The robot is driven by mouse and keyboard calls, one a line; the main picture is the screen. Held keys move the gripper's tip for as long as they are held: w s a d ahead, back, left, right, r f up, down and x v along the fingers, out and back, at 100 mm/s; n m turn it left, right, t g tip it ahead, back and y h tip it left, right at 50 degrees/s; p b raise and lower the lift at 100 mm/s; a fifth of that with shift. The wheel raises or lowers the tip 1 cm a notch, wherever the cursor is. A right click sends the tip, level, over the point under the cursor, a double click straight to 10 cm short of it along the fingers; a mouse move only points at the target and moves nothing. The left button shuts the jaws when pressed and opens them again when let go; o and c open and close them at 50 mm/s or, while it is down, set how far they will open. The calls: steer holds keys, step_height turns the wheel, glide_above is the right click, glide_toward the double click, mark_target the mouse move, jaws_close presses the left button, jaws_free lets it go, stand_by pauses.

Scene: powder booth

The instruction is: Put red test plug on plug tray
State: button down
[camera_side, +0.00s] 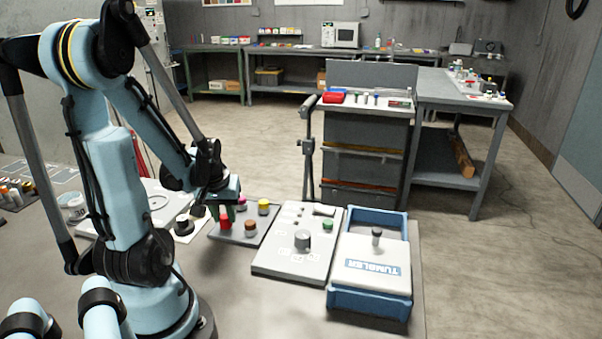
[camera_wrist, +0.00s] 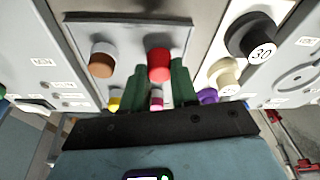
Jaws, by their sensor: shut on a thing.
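The red test plug (camera_side: 224,219) is at the left part of the dark plug tray (camera_side: 266,226) in the side view. In the wrist view the red plug (camera_wrist: 159,65) sits between the green fingertips of my gripper (camera_wrist: 161,70), which is shut on it. My gripper (camera_side: 222,205) reaches down over the tray's left side. The plug is over or on the tray (camera_wrist: 130,33); I cannot tell whether its base touches. A brown plug (camera_side: 250,228), a yellow plug (camera_side: 263,207) and a pink plug (camera_side: 241,203) stand on the tray.
A grey control panel (camera_side: 265,263) with knobs lies right of the tray, then the blue tumbler (camera_side: 370,309). In the wrist view a purple plug (camera_wrist: 207,96), a cream one (camera_wrist: 224,75) and a black one marked 30 (camera_wrist: 250,38) stand close to the right.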

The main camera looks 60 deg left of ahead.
steer(key=shift+f, duration=0.15)
stand_by(0.5)
steer(key=c, duration=0.8)
jaws_free()
steer(key=o, duration=0.5)
steer(key=shift+r, duration=4)
